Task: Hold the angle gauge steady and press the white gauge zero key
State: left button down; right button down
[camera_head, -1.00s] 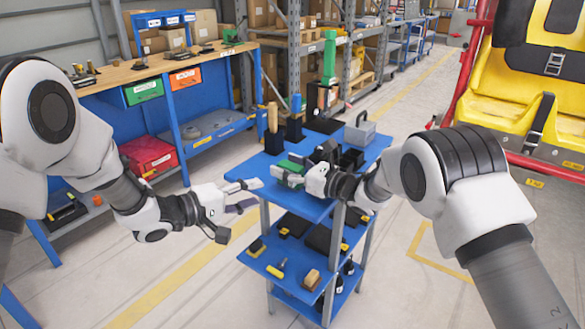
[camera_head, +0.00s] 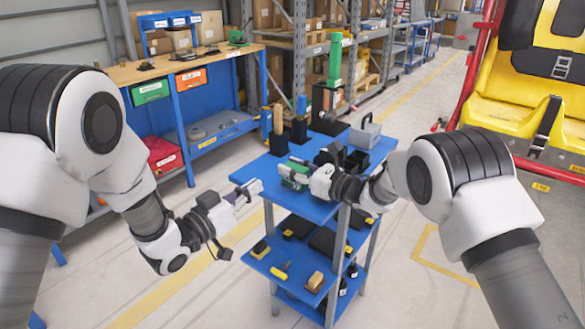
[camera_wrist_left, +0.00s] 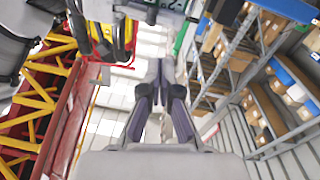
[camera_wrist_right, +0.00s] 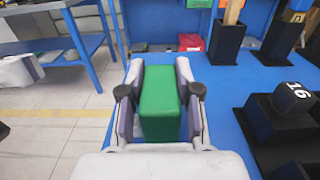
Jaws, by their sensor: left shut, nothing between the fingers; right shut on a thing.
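The angle gauge, a green block (camera_wrist_right: 160,103), sits between the fingers of my right gripper (camera_wrist_right: 158,75), which is shut on it. In the head view the green gauge (camera_head: 294,180) is at the front left part of the blue cart top, with my right gripper (camera_head: 298,172) around it. The white zero key cannot be made out in any view. My left gripper (camera_head: 255,187) is shut and empty, just left of the gauge and apart from it, near the cart's left edge.
The blue cart top (camera_head: 256,170) also carries black holders with wooden and blue handles (camera_head: 278,125), a grey box with a handle (camera_head: 365,132) and a black knob marked 16 (camera_wrist_right: 293,98). Lower shelves (camera_head: 262,262) hold small tools. A workbench (camera_head: 190,62) stands behind left.

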pick_arm(q)
jog(key=m+y, duration=0.1)
jog(key=m, duration=0.1)
send_near(295, 186)
jog(key=v, duration=0.3)
jog(key=x, duration=0.9)
jog(key=shift+d, duration=0.15)
jog(key=shift+x, duration=0.85)
dwell(0.3)
dwell(0.4)
jog(key=v, duration=0.6)
dwell(0.8)
dwell(1.1)
